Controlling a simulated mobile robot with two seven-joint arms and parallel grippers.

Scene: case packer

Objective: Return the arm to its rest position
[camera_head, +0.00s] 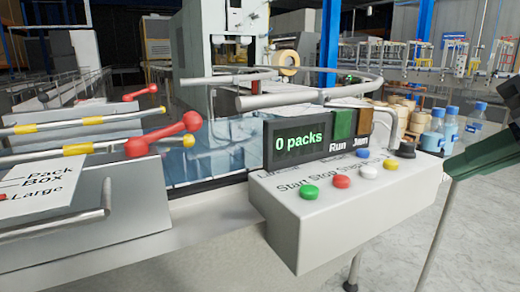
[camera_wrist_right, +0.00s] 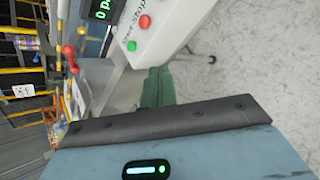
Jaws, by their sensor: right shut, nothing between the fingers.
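My right gripper (camera_head: 462,165) shows at the right edge of the head view as a green shape, with its fingers shut and empty. It is to the right of the white control box (camera_head: 320,225) and apart from it. In the right wrist view the green fingers (camera_wrist_right: 158,88) are together beyond the dark edge of the wrist, near the control box (camera_wrist_right: 175,30). My left gripper is not in view.
A display (camera_head: 298,140) reads "0 packs", beside a green Run lamp (camera_head: 341,124) and a brownish Jam lamp (camera_head: 365,122). Red-knobbed levers (camera_head: 163,134) stand at the left. Blue-capped bottles (camera_head: 448,128) stand behind my right gripper. Open floor (camera_head: 470,260) lies at the lower right.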

